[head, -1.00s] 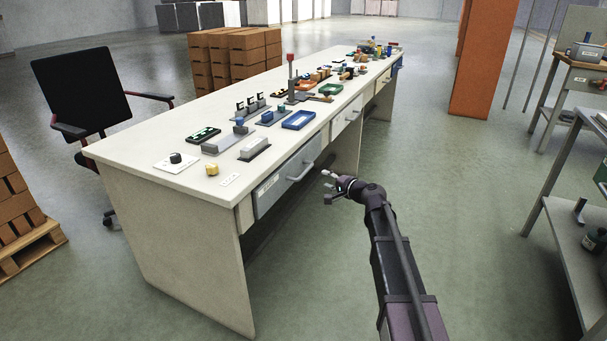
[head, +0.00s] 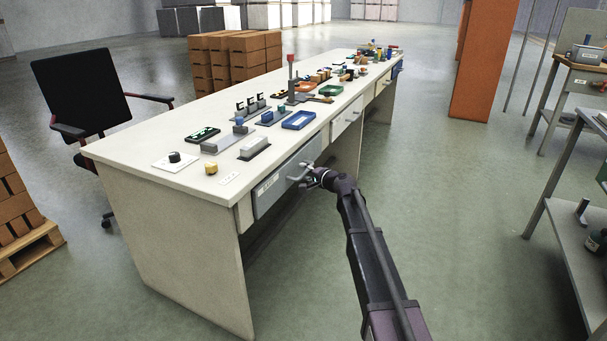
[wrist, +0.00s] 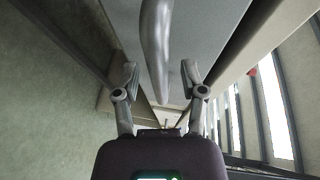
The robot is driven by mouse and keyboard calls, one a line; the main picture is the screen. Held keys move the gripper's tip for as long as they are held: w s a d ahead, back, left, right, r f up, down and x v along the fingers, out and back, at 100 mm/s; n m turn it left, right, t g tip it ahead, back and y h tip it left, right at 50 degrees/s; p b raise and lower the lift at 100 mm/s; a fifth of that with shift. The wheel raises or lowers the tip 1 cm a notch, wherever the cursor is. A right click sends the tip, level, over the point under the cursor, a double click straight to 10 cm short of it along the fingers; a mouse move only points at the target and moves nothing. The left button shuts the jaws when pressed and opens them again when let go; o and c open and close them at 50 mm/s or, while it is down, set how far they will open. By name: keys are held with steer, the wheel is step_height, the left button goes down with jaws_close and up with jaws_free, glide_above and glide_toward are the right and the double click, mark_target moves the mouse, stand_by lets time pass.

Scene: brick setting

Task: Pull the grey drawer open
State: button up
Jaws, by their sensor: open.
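The grey drawer (head: 280,186) sits under the near end of the long white workbench, and its front appears flush with the bench. Its bar handle (head: 301,174) stands out from the front. My gripper (head: 306,168) is at the handle in the head view, partly covering it. In the wrist view the handle (wrist: 157,45) runs down between the two spread fingers of my gripper (wrist: 160,82), with a gap on either side. The fingers are open and not closed on it.
The white bench top (head: 135,143) carries several small tools and trays. A second, white drawer (head: 346,117) is farther along the bench. A metal shelf (head: 570,240) stands at the right. The floor (head: 460,210) between is clear.

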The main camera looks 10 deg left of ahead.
jaws_close()
steer(key=shift+w, duration=0.1)
stand_by(0.3)
